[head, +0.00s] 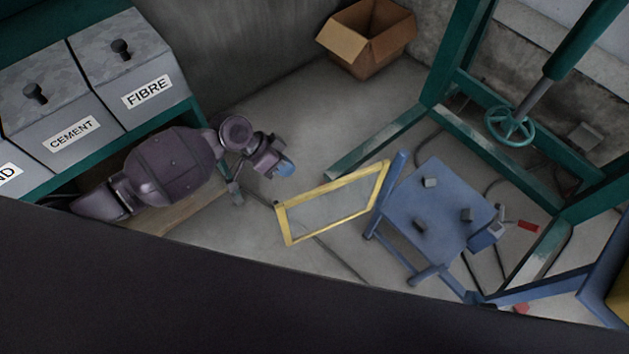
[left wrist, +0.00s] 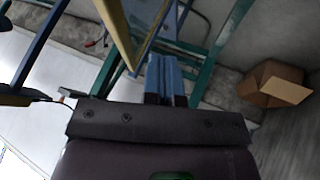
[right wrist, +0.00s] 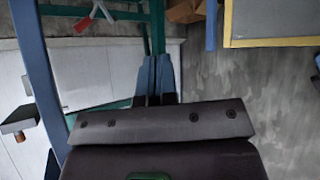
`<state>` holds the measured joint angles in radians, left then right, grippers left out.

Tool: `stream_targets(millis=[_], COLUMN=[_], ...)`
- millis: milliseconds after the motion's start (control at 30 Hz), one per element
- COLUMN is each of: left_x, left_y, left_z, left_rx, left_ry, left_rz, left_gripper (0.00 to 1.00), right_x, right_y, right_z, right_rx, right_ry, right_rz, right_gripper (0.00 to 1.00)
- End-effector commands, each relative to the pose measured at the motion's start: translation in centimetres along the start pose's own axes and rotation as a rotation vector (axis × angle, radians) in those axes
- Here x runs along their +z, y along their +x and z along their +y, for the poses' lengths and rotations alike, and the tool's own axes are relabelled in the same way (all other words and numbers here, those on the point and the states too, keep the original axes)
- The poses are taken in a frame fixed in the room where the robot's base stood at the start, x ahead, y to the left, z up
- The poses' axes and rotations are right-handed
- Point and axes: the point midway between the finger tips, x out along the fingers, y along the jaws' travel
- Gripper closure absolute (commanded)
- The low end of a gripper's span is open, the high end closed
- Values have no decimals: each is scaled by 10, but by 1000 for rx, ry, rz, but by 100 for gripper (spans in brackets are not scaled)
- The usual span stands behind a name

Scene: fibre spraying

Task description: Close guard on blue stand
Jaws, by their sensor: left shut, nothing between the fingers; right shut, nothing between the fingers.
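The blue stand (head: 425,208) is right of centre in the head view, with small dark blocks on its top. The guard, a yellow frame (head: 333,187) around a see-through panel, stands swung out to the left of the stand's blue upright (head: 390,182). My left gripper (head: 286,167) is shut and empty, apart from the guard on its upper left. In the left wrist view its blue fingers (left wrist: 168,60) are together, with a yellow bar (left wrist: 118,30) beside them. My right gripper (right wrist: 156,60) shows only in the right wrist view, shut and empty; a yellow frame (right wrist: 227,25) is at upper right there.
Bins marked CEMENT (head: 62,135) and FIBRE (head: 130,80) stand at the left. An open cardboard box (head: 368,45) is at the back. A green frame (head: 485,140) with a handwheel (head: 510,125) stands behind the stand.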

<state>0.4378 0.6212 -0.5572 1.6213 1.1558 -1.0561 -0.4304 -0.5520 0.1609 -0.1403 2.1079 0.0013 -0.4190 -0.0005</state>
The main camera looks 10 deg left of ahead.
Motion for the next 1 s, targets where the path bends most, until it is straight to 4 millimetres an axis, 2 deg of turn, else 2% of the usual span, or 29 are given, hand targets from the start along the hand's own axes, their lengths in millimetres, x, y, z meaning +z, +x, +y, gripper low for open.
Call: stream_targets(millis=[33,133,300,500,667,1000], left_x=[-1,-10,-22,-27,-24,-14], left_y=[3,-3,-14,-16,1,60], left_z=[-11,-22,-34,-37,-34,-23], left_rx=[33,94,163,191,192,193], left_ry=[15,44,72,83,82,82], left_rz=[-37,-87,-138,-154,-155,-155], left_gripper=[100,100,100,100,100,100], right_x=[11,16,11,9,14,25], right_y=[3,6,14,17,17,19], right_z=[-1,-3,-5,-7,-7,-9], right_rx=[-2,-5,-10,-13,-13,-16], right_ry=[0,-1,-2,0,1,1], right_rz=[-19,-27,-13,-10,-20,-40], right_gripper=[100,100,100,100,100,100])
